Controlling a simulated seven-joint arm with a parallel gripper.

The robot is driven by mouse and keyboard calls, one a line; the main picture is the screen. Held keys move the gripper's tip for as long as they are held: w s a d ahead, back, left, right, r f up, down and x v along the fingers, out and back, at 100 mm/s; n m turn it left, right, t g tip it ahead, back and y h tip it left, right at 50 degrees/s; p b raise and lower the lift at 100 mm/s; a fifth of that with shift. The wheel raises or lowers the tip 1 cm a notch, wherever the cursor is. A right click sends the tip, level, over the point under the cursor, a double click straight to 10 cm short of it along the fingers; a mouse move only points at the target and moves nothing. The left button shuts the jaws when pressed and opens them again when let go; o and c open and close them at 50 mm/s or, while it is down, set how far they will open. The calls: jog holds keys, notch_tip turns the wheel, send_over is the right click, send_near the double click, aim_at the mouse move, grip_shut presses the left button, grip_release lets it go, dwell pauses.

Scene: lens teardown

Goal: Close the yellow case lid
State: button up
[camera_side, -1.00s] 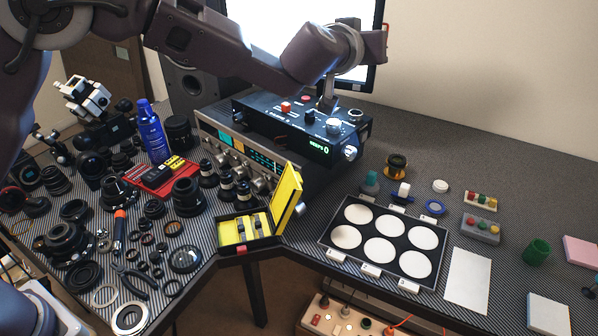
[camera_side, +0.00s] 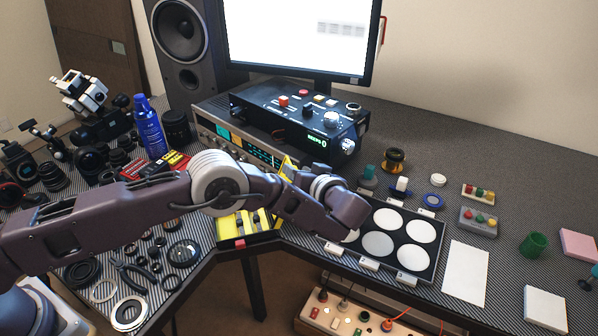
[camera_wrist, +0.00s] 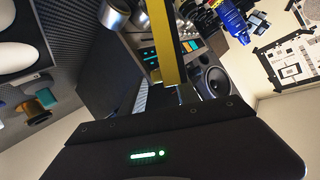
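The yellow case (camera_side: 228,229) sits at the table's front edge in the side view, its tray facing up with small dark items inside. Its yellow lid (camera_side: 287,162) stands open on the right side, mostly hidden behind my arm. In the wrist view the lid (camera_wrist: 164,40) shows edge-on as a yellow strip running down to my gripper (camera_wrist: 183,95). My gripper is close to the lid; contact cannot be made out. The fingers are largely hidden, so their opening cannot be told.
A black instrument box (camera_side: 300,120) stands on a receiver behind the case. A black tray with white discs (camera_side: 379,244) lies just right of my wrist. Lens parts and tools crowd the left. A blue bottle (camera_side: 150,128) stands at the back left.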

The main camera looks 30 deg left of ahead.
grip_shut()
jog(key=shift+d+r, duration=0.1)
jog(key=shift+d, duration=0.1)
dwell(1.1)
